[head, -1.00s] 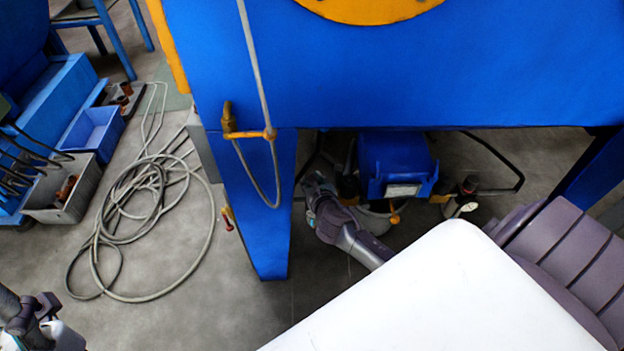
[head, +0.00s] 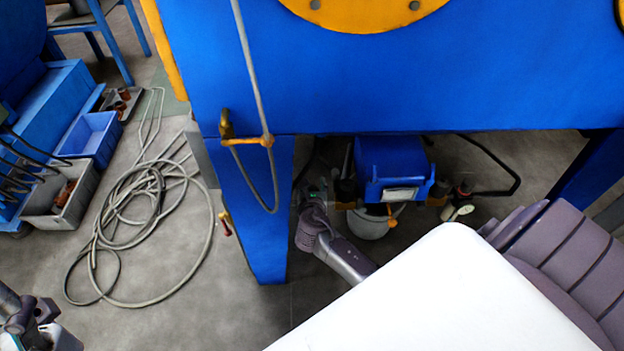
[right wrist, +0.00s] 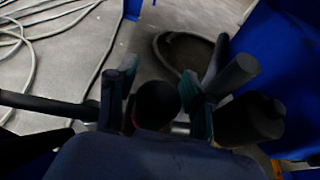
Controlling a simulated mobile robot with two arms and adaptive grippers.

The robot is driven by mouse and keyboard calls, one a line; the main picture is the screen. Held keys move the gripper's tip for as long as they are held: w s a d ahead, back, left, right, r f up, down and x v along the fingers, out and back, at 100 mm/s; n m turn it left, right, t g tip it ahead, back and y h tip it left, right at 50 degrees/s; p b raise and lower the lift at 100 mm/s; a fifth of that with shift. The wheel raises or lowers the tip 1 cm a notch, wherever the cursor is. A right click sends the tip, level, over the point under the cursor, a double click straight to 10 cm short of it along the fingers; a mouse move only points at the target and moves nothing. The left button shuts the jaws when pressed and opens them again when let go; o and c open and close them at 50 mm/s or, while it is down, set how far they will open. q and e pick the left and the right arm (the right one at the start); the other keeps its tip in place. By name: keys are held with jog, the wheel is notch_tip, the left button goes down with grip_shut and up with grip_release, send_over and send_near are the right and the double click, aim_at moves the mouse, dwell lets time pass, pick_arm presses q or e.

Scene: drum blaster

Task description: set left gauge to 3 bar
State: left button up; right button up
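My right gripper (head: 316,192) is under the blue machine, left of a blue box-shaped unit (head: 392,168). In the right wrist view its two fingers (right wrist: 158,108) are apart, with a dark round knob (right wrist: 157,102) between them; contact is not clear. A dark cylinder (head: 346,188) stands beside the blue unit in the head view. A small round pale gauge (head: 461,212) is at the unit's right, its reading too small to tell. I cannot make out a left gauge face. My left gripper (head: 35,315) is partly visible at the lower left, its fingers unclear.
A blue machine leg (head: 262,225) stands just left of my right gripper. The machine body (head: 400,85) overhangs it. A coiled grey hose (head: 150,190) lies on the floor at left, near a blue bin (head: 92,138) and a grey bin (head: 72,205).

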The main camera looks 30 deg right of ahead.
jog(key=v, duration=1.2)
